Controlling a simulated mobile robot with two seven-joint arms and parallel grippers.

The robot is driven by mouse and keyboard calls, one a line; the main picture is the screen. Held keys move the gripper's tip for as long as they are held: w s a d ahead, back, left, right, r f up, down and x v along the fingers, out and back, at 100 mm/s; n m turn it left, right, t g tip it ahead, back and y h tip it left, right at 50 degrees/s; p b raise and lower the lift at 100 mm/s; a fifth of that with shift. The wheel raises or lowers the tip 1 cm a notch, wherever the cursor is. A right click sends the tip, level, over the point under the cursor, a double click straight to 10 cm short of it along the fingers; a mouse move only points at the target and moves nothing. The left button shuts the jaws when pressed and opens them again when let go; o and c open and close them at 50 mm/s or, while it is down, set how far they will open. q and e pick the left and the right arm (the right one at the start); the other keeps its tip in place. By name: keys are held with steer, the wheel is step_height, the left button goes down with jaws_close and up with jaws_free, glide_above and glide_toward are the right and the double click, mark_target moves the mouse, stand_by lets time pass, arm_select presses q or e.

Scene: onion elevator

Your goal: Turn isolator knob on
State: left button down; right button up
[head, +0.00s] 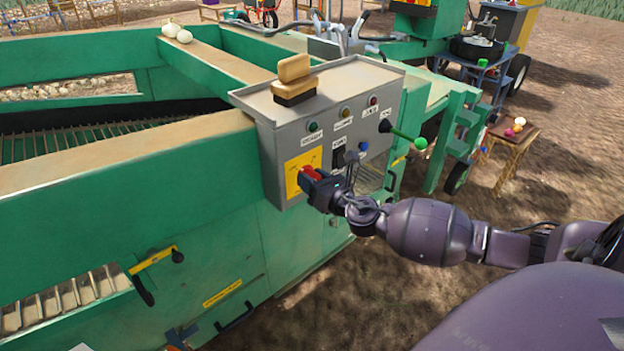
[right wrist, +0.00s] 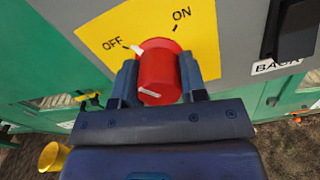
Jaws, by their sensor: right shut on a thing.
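The red isolator knob (head: 312,172) sits on a yellow plate (head: 297,163) at the lower left of a grey control box (head: 330,100). My right gripper (head: 318,185) reaches it from the right and is shut on it. In the right wrist view the knob (right wrist: 158,72) stands between the two fingers, one on each side. The plate (right wrist: 100,35) there reads OFF at left and ON at right. The knob's white pointer aims at the OFF mark. A white line also shows on its front face. My left gripper is not in view.
The box also carries several coloured lamps, a black switch (head: 339,157) and a green-tipped lever (head: 420,143). Green machine frame (head: 130,205) fills the left. Bare soil (head: 390,300) lies at lower right.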

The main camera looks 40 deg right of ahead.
steer(key=shift+m, duration=1)
steer(key=m, duration=0.2)
steer(key=shift+m, duration=0.3)
steer(key=m+p, duration=0.1)
steer(key=m, duration=0.4)
steer(key=shift+r+m+p, duration=0.2)
steer(key=shift+m+p, duration=0.1)
steer(key=shift+p, duration=0.05)
steer(key=shift+m+p, duration=0.3)
steer(key=shift+m, duration=0.5)
steer(key=shift+m+p, duration=0.3)
steer(key=shift+m, duration=0.5)
steer(key=shift+m+p, duration=0.35)
steer(key=shift+m, duration=0.55)
steer(key=shift+f+m, duration=0.1)
steer(key=shift+m, duration=0.2)
